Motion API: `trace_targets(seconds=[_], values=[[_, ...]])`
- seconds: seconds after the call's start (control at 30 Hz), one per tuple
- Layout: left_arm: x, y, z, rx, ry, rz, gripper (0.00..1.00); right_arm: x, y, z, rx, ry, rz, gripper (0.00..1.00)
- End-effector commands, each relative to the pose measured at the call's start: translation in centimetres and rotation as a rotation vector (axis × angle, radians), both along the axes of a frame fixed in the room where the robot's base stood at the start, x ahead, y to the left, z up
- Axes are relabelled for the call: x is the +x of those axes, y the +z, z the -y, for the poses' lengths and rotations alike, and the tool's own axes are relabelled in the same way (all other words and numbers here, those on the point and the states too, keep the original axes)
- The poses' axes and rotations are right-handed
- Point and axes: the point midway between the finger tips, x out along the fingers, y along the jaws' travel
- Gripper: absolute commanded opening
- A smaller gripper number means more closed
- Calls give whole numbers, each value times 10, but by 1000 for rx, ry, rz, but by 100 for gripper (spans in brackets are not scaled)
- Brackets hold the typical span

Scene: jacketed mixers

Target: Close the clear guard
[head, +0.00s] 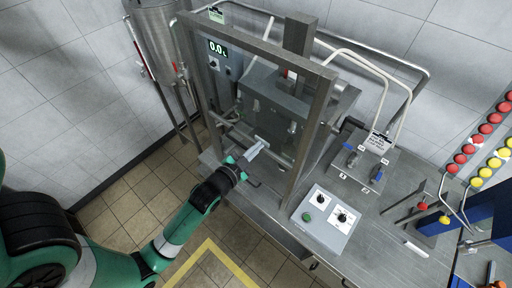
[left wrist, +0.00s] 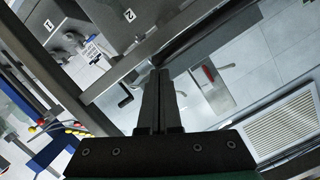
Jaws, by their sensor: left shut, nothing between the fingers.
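The guard's clear panel is hard to make out. A grey metal frame (head: 312,125) stands around the front of the mixer and may carry it. Inside the frame is a grey mixer housing (head: 268,100). My left gripper (head: 259,147) reaches in from the lower left, at the lower part of the frame opening. Its fingers are shut and empty. In the left wrist view the closed fingers (left wrist: 160,75) point at metal bars, with a dark handle-like part (left wrist: 126,95) just to their left. I cannot tell whether they touch anything. My right gripper is not in view.
A control box (head: 325,220) with knobs and a green button sits on the steel bench to the right. A valve panel (head: 358,162) with blue levers stands behind it. Red and yellow knobs (head: 476,173) line the far right. A steel tank (head: 160,40) stands at the back left.

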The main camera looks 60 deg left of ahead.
Motion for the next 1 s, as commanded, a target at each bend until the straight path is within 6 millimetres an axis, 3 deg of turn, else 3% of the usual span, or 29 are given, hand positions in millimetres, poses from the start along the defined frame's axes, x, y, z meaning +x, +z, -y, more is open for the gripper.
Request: trace_targets(seconds=[0.27, 0.7, 1.0], values=[[0, -57, 0, -3, 0, -3, 0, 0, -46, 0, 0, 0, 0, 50], [-1, -213, 0, -3, 1, -6, 0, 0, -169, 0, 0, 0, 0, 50], [-1, -297, 0, -2, 1, -5, 0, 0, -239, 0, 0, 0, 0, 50]])
